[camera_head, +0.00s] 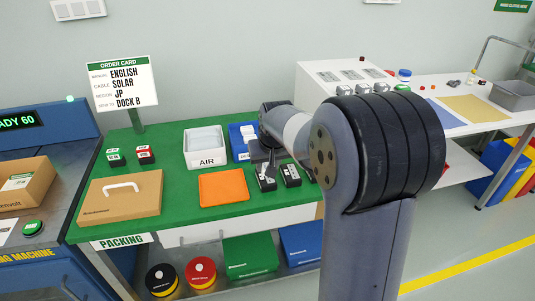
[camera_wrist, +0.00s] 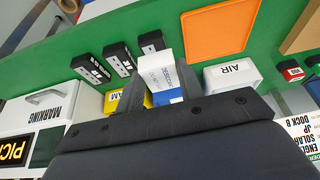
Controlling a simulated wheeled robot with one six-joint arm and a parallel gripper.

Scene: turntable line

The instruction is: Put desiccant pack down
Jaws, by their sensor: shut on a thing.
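In the head view my gripper (camera_head: 264,166) is over the right part of the bench, beside the black blocks; the pack cannot be made out there. The orange mat (camera_head: 223,188) lies flat and bare, left of my gripper.
A white AIR bin (camera_head: 205,160) stands behind the orange mat, next to a blue bin (camera_head: 236,132). Black labelled blocks (camera_head: 290,175) stand near my gripper. The order card (camera_head: 123,84) stands behind.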

